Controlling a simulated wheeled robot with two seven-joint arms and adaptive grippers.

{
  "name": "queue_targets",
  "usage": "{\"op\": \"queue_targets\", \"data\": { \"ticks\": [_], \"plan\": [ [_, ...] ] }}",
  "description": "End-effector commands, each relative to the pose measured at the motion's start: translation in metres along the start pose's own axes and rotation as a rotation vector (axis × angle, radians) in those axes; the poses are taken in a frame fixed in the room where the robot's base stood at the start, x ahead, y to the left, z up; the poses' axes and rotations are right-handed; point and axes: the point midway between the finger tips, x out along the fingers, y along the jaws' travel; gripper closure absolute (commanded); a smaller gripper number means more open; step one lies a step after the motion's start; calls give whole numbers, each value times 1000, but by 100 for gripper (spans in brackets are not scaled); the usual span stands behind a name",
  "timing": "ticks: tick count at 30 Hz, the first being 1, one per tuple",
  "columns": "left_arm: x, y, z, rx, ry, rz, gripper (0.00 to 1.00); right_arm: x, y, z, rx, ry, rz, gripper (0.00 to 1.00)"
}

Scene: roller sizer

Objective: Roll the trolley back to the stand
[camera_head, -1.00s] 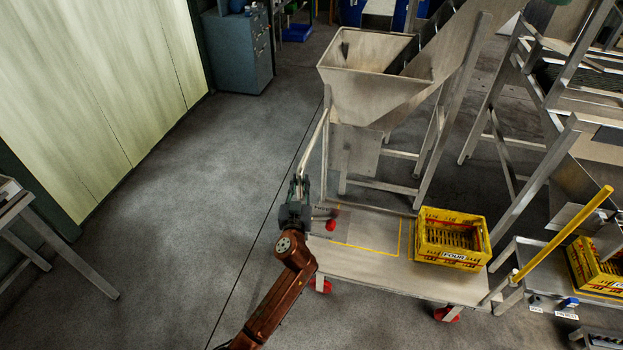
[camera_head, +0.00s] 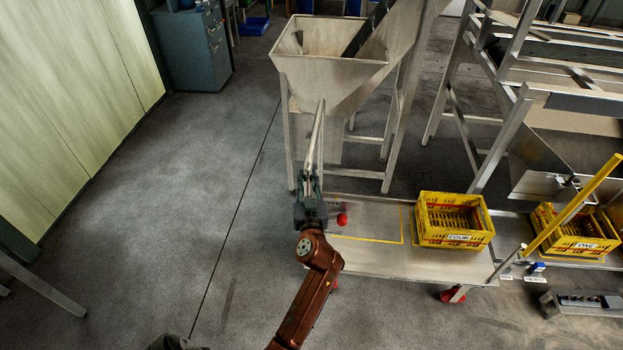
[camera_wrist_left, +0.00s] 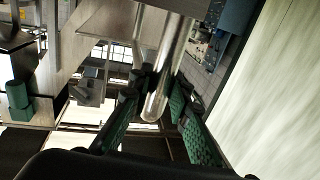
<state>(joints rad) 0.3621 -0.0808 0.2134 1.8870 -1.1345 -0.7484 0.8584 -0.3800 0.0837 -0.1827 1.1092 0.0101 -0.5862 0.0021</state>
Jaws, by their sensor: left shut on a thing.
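The trolley is a low flat metal deck (camera_head: 380,262) on red wheels, with a yellow outline on its top. A yellow crate marked FOUR (camera_head: 455,220) sits on its right part. My left gripper (camera_head: 309,182) is shut on the trolley's upright metal handle at the deck's left end. In the left wrist view the handle bar (camera_wrist_left: 163,85) passes between the green-padded fingers. The stand is on the right, with a yellow post (camera_head: 575,203) and a yellow crate marked ONE (camera_head: 575,232). The trolley's right end is close to it; I cannot tell whether they touch.
A metal hopper (camera_head: 330,65) on legs stands behind the trolley. A larger metal frame (camera_head: 505,125) stands behind the stand. A low control box (camera_head: 588,302) is at the lower right. The floor left of the trolley is clear, up to pale wall panels (camera_head: 70,100).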

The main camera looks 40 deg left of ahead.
Motion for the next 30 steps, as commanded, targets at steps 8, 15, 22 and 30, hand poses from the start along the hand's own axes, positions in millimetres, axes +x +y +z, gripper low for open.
{"op": "queue_targets", "data": {
  "ticks": [8, 15, 22, 30],
  "plan": [
    [-1, 7, -2, -3, 3, 13, 100, 0, 0, 0, 0, 0, 0, 100],
    [-1, 6, -2, -3, 3, 11, 68, 0, 0, 0, 0, 1, 0, 100],
    [-1, 3, -1, -2, 2, 6, 64, 0, 0, 0, 0, 0, 0, 100],
    [0, 4, -20, -7, 6, 6, 64, 0, 0, 0, 0, -1, 1, 100]
  ]
}}
